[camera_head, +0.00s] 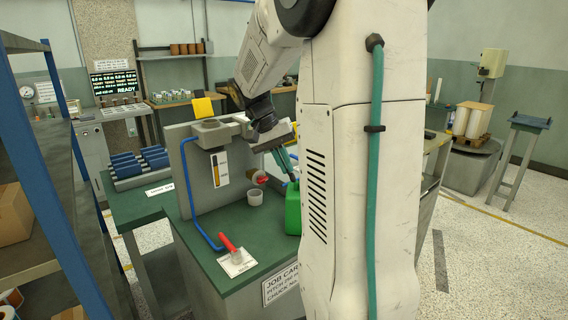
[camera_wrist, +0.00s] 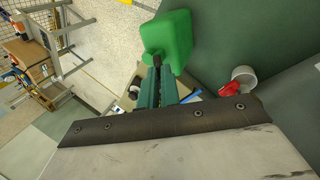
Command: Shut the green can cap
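The green can (camera_head: 293,210) stands on the green bench top, its right side hidden behind my arm. It also shows at the top of the wrist view (camera_wrist: 172,38). My gripper (camera_head: 291,176), with teal fingers, points down just above the can. In the wrist view the fingertips (camera_wrist: 155,60) overlap the near edge of the can; I cannot tell whether they touch it. The fingers look close together, but their gap is unclear. I cannot make out the cap, which the fingers may hide.
A white cup (camera_head: 255,198) stands left of the can, with a red part (camera_head: 262,179) close by. A grey fixture (camera_head: 215,133) with a blue pipe (camera_head: 190,195) stands behind. A blue shelf rack (camera_head: 30,150) is at left.

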